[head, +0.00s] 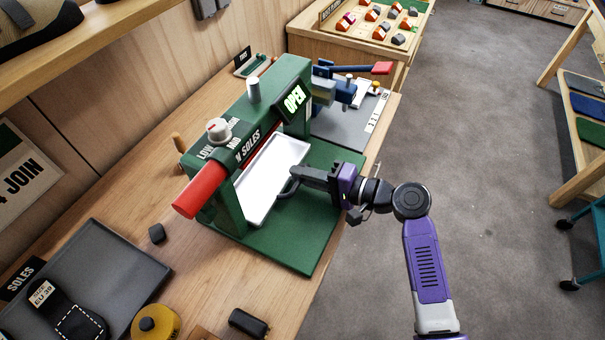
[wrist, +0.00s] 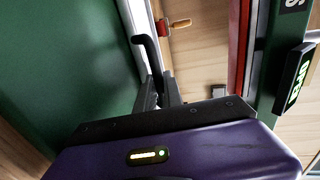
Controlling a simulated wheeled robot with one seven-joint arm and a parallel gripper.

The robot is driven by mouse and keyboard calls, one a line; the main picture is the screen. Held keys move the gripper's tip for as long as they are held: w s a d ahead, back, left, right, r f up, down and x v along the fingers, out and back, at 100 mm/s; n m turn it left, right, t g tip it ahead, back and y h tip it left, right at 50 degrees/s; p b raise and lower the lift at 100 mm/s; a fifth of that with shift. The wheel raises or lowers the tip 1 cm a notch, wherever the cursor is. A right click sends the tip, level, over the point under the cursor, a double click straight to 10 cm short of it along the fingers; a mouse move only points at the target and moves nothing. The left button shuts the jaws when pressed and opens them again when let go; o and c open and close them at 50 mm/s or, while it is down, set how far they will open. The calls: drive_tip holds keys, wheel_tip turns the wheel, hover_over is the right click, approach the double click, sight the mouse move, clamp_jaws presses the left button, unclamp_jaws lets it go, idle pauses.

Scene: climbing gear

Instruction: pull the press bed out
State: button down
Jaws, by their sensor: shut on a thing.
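The green sole press (head: 283,90) stands on the workbench with a red lever (head: 200,192) and a display reading OPEN. Its white press bed (head: 262,188) lies under the frame and reaches partly over the green base plate (head: 290,245). A dark bar handle (head: 288,188) is on the bed's front edge. My gripper (head: 298,174) is shut on this handle from the right. In the wrist view the fingers (wrist: 160,95) close around the dark handle (wrist: 147,50), beside the bed's pale edge (wrist: 133,18). The fingers partly hide the handle.
A blue clamp device with a red handle (head: 376,69) stands behind the press. A grey tray (head: 95,270) with a dark sole, a yellow roll (head: 155,322) and a black block (head: 249,323) are at the front left.

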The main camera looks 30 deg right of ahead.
drive_tip(key=f+p+v, duration=0.1)
drive_tip(key=f+v, duration=0.2)
drive_tip(key=v, duration=1.1)
drive_tip(key=shift+s+d, duration=0.35)
drive_tip(key=shift+s, duration=0.15)
drive_tip(key=c, duration=1.5)
unclamp_jaws()
drive_tip(key=b+v, duration=0.1)
drive_tip(key=v, duration=0.6)
drive_tip(key=shift+s+d+r, duration=0.1)
drive_tip(key=shift+s+d, duration=0.15)
drive_tip(key=shift+s, duration=0.05)
